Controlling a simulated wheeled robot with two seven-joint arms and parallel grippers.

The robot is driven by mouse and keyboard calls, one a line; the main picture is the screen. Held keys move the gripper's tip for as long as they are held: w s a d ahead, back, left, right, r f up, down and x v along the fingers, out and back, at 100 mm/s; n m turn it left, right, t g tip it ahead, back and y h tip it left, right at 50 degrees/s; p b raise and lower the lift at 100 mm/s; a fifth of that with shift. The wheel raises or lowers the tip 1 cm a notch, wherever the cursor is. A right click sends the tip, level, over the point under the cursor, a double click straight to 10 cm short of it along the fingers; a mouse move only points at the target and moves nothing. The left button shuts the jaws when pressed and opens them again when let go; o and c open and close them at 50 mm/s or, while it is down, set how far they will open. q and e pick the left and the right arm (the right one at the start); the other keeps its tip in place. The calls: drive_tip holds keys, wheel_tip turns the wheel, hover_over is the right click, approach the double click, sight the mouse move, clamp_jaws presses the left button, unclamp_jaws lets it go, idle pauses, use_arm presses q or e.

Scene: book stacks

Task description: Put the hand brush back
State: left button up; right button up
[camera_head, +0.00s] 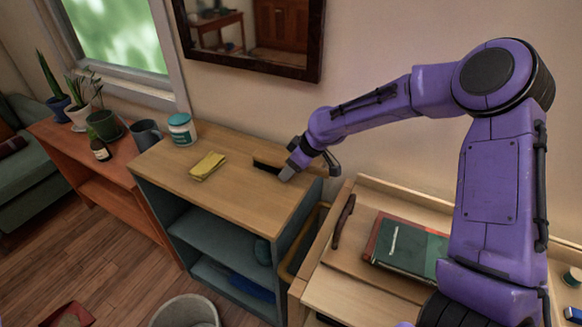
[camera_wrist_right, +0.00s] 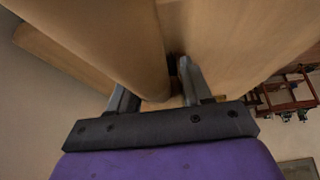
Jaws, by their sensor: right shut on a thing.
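My right gripper (camera_head: 290,171) is low over the back right part of the wooden top of the shelf unit (camera_head: 235,187). A dark, narrow thing (camera_head: 268,167), which looks like the hand brush, lies at its fingertips; its shape is mostly hidden. In the right wrist view the gripper's fingers (camera_wrist_right: 158,88) stand on either side of a tan, rounded piece (camera_wrist_right: 130,45), perhaps the brush's handle seen close up. I cannot tell whether the brush touches the top. My left gripper is not in view.
A yellow cloth (camera_head: 207,166) and a teal-and-white jar (camera_head: 181,129) stand on the same top. A mug (camera_head: 146,135) and plants are further left. To the right, a lower desk holds a brown curved thing (camera_head: 343,222) and a green book (camera_head: 408,248). A framed mirror hangs behind.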

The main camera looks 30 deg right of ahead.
drive_tip(key=o, duration=0.9)
drive_tip(key=shift+r, duration=0.15)
drive_tip(key=p+v, duration=0.1)
drive_tip(key=v, duration=0.8)
drive_tip(key=shift+s+d+r, duration=0.1)
drive_tip(key=shift+r, duration=0.2)
drive_tip(key=shift+p+v, duration=0.7)
drive_tip(key=shift+v, duration=0.1)
drive_tip(key=shift+s+d+r, duration=0.1)
drive_tip(key=shift+s+r, duration=0.05)
drive_tip(key=shift+r, duration=0.2)
drive_tip(key=shift+f, duration=0.1)
